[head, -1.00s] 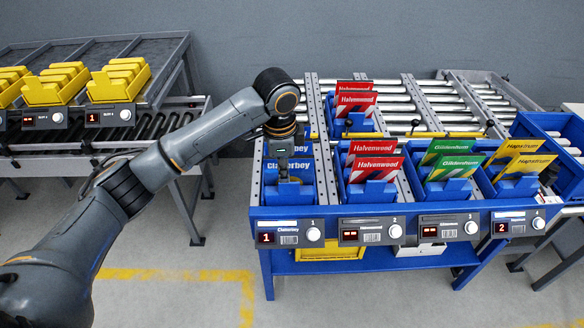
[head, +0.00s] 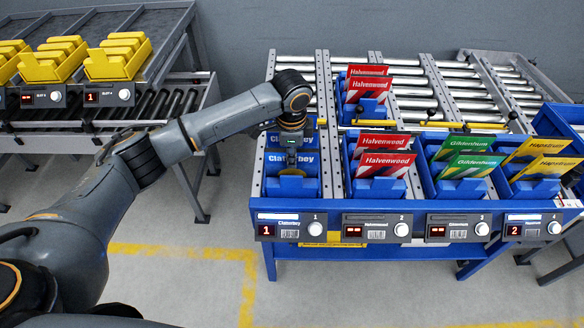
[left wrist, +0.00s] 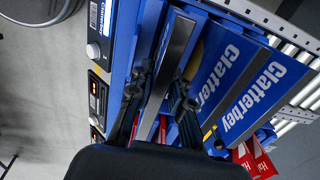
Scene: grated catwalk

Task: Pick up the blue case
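Two blue cases lettered Clatterbey stand upright, one behind the other, in the slot 1 bin at the left end of the rack. The front blue case (head: 307,163) is partly covered by my left gripper (head: 291,165), which points down in front of it. In the left wrist view the lettered case faces (left wrist: 262,90) lie right of the fingers. The left gripper (left wrist: 160,95) is open there, fingers apart on either side of a blue edge with a grey strip. I cannot tell whether they touch it. My right gripper is not in view.
Bins to the right hold red Halvenwood cases (head: 385,163), green Gildenhum cases (head: 468,167) and yellow Hapstrum cases (head: 545,167). Numbered display panels (head: 375,228) line the rack front. Another rack with yellow bins (head: 118,65) stands at left. The floor in front is clear.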

